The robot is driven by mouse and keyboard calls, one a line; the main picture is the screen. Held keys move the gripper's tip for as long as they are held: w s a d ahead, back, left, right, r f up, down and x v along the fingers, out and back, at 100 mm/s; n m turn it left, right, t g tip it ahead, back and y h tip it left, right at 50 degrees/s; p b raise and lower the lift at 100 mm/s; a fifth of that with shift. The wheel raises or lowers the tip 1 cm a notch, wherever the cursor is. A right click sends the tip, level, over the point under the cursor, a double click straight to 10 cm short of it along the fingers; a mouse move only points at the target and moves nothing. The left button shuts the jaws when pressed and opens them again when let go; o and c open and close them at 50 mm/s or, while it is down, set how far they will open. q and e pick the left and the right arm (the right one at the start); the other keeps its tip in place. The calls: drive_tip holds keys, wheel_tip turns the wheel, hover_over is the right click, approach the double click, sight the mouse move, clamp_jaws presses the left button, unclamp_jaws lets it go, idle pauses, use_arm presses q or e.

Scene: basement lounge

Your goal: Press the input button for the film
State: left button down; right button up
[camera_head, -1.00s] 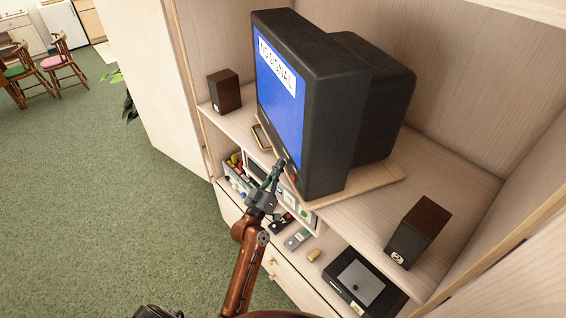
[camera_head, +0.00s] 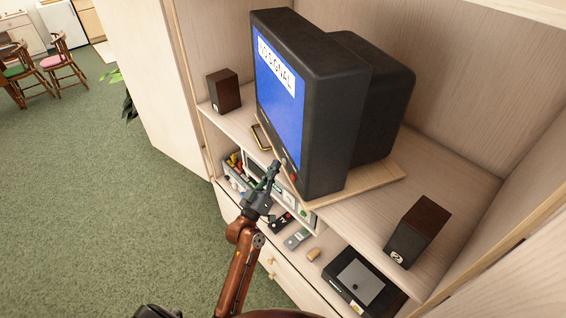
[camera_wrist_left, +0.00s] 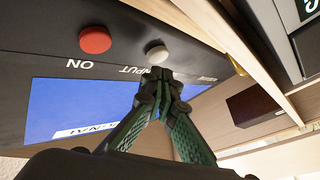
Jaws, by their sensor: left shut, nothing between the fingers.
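The black television (camera_head: 340,110) stands on a wooden board on the cabinet shelf. Its blue screen (camera_head: 279,95) reads NO SIGNAL. In the left wrist view, the pale round input button (camera_wrist_left: 157,54) sits beside the word INPUT on the front panel. The red button (camera_wrist_left: 95,40), by the word ON, is to its left; it also shows in the head view (camera_head: 293,177). My left gripper (camera_head: 276,165) is shut and empty in front of the panel. In the left wrist view its fingertips (camera_wrist_left: 160,76) appear just below the input button; contact cannot be told.
Small dark speakers stand at the shelf's left (camera_head: 224,91) and right (camera_head: 419,232). A black player box (camera_head: 361,283), remotes (camera_head: 297,239) and other small items lie on the lower shelf. Green carpet (camera_head: 100,210) is clear to the left.

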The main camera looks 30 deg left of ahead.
use_arm(q)
drive_tip(key=s+a, duration=0.1)
drive_tip(key=s, duration=0.1)
drive_tip(key=s+a, duration=0.1)
drive_tip(key=a, duration=0.1)
drive_tip(key=shift+s+a, duration=0.2)
drive_tip(key=shift+s, duration=0.15)
idle(0.4)
drive_tip(key=shift+f, duration=0.1)
